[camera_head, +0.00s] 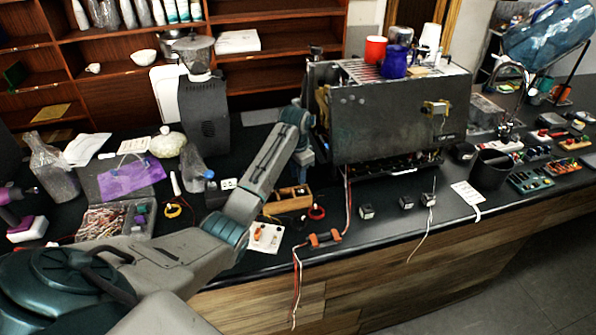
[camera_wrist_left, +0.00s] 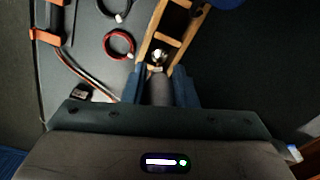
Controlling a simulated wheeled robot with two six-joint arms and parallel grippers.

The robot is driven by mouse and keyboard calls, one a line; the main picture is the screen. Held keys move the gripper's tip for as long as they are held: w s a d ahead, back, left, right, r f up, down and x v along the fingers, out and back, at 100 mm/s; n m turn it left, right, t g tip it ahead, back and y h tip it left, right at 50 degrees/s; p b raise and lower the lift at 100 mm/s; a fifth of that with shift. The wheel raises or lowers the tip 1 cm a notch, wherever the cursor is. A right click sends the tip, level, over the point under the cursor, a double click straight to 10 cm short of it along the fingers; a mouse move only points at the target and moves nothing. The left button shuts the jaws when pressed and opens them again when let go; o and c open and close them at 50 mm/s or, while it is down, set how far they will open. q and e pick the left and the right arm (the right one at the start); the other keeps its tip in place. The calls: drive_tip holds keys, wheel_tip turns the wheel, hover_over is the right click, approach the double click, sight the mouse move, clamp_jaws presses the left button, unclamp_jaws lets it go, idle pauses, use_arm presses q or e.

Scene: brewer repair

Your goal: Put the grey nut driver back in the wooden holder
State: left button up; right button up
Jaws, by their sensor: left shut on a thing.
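The grey nut driver (camera_wrist_left: 160,90) shows in the left wrist view, clamped between the blue fingers of my left gripper (camera_wrist_left: 161,86). Its bright metal end (camera_wrist_left: 158,55) is at the edge of the wooden holder. I cannot tell whether that end is inside a compartment or above it. The wooden holder (camera_wrist_left: 150,38) is a light frame with crossbars and open slots. In the head view the left gripper (camera_head: 303,163) is over the back of the holder (camera_head: 291,204), just left of the machine; the driver is hard to make out there. My right gripper is not in view.
The large dark brewer (camera_head: 390,125) stands close to the right of the left gripper, with a grinder (camera_head: 206,112) to the left. A red cable coil (camera_head: 317,212), an orange-handled tool (camera_head: 323,238) and loose wires lie near the holder. A white panel (camera_head: 265,238) lies in front.

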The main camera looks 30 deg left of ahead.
use_arm(q)
drive_tip(key=shift+f, duration=1.1)
drive_tip(key=o, duration=1.5)
drive_tip(key=shift+r+p, duration=0.35)
drive_tip(key=shift+r, duration=3.2)
drive_tip(key=shift+f, duration=0.15)
